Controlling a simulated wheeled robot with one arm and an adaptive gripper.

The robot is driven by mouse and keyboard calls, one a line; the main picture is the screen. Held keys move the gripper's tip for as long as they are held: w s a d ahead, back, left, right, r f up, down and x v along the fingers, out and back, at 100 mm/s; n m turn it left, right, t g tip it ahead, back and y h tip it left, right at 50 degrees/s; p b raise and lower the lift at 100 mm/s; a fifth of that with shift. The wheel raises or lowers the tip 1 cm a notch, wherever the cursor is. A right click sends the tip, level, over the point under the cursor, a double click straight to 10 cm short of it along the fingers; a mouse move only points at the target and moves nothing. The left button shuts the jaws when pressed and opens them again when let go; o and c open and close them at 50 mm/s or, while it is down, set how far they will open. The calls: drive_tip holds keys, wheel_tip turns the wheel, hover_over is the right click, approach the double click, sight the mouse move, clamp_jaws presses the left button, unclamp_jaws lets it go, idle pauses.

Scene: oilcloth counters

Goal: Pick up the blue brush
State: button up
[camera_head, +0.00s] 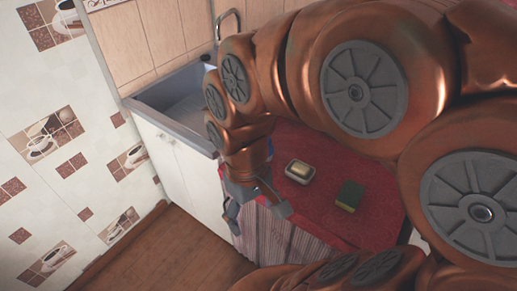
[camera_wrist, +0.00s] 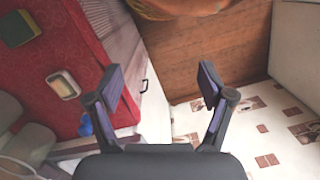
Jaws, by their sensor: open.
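A small blue object (camera_wrist: 86,125), which looks like the blue brush, is in the wrist view at the edge of the red counter, left of my gripper and partly hidden by its left finger. Its full shape does not show. I cannot make the brush out clearly in the head view, where my arm covers much of the counter. My gripper (camera_head: 257,208) is open and empty beside the counter's front edge. In the wrist view my gripper (camera_wrist: 160,85) has its fingers wide apart, with the cabinet front and floor beyond them.
A dish with yellow soap (camera_head: 299,171) and a green-and-yellow sponge (camera_head: 349,195) lie on the red oilcloth counter (camera_head: 322,158). A grey sink (camera_head: 182,98) with a tap (camera_head: 228,18) is to the left. A tiled wall (camera_head: 60,190) bounds the far left; the wooden floor (camera_head: 185,255) is clear.

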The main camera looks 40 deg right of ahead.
drive_tip(key=shift+o, duration=0.9)
drive_tip(key=w+d+b, duration=0.1)
drive_tip(key=w+b, duration=0.1)
drive_tip(key=w, duration=0.7)
drive_tip(key=shift+w+d+f+n+t, duration=0.25)
drive_tip(key=shift+d+f+n+t, duration=0.05)
drive_tip(key=shift+d+f, duration=0.15)
drive_tip(key=w+d+f+b, duration=0.2)
drive_tip(key=w+d+f, duration=0.2)
drive_tip(key=w+d, duration=0.2)
drive_tip(key=w+d+f+m+b, duration=0.1)
drive_tip(key=w+d+f+b, duration=0.1)
drive_tip(key=w+d+f, duration=0.2)
drive_tip(key=w+d+f+m+t+b, duration=0.1)
drive_tip(key=w+d+f+b, duration=0.1)
drive_tip(key=w+d, duration=0.8)
drive_tip(key=shift+d+f+b, duration=0.3)
drive_tip(key=shift+d+f, duration=0.85)
drive_tip(key=shift+d, duration=0.2)
drive_tip(key=shift+f, duration=0.35)
drive_tip(key=shift+m, duration=0.3)
drive_tip(key=shift+s+a+f+p, duration=0.1)
drive_tip(key=shift+f+p, duration=0.25)
drive_tip(key=shift+f, duration=1.4)
drive_tip(key=shift+s+a+f+p, duration=0.1)
drive_tip(key=shift+f+p, duration=0.25)
drive_tip(key=shift+f, duration=1.4)
drive_tip(key=shift+d, duration=0.1)
drive_tip(key=c, duration=1.2)
drive_tip(key=shift+c, duration=0.2)
